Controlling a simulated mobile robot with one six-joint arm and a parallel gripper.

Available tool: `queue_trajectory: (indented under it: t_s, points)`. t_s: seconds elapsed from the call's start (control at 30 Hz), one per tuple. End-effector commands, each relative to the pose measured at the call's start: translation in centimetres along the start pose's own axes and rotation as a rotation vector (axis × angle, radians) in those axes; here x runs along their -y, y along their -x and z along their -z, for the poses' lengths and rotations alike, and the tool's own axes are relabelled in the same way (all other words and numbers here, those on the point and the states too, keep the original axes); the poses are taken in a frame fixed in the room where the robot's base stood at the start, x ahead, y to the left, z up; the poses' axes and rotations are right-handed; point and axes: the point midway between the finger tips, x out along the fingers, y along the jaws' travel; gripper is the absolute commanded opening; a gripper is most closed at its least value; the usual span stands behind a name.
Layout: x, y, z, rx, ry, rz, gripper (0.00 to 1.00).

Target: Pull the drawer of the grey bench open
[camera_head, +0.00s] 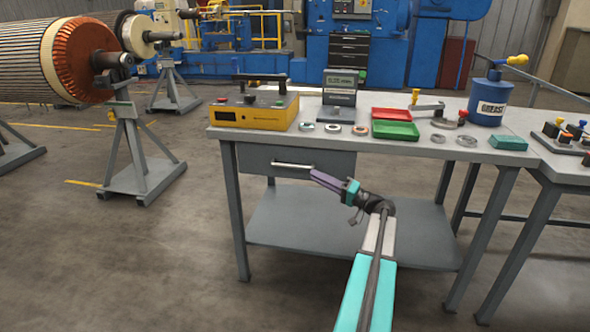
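The grey bench (230,134) stands in the middle of the camera_head view. Its drawer (262,158) is under the left part of the top, and its front looks flush with the bench, so it appears shut. A light metal bar handle (290,165) runs across the drawer front. My gripper (318,176), with purple fingers, points left and its tips are just below and right of the handle's right end in the picture. I cannot tell whether they touch it. The fingers overlap in this view, so their opening is not clear. The gripper hides part of the drawer's lower right.
On the bench top are a yellow device (255,112), a red tray (390,113), a green tray (395,130) and a blue grease can (491,100). A lower shelf (300,225) spans the bench legs. The floor in front and left is clear; a rotor stand (140,165) is further left.

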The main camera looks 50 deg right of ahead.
Motion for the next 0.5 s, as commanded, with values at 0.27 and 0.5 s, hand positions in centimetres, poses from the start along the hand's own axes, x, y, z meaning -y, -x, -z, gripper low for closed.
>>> queue_trajectory:
  t_s: [0.27, 0.5]
  points:
    - [0.0, -4.1, 0.0, 0.002, 0.000, 0.001, 0.19]
    - [-0.1, -7.3, 0.0, 0.000, 0.000, 0.000, 0.19]
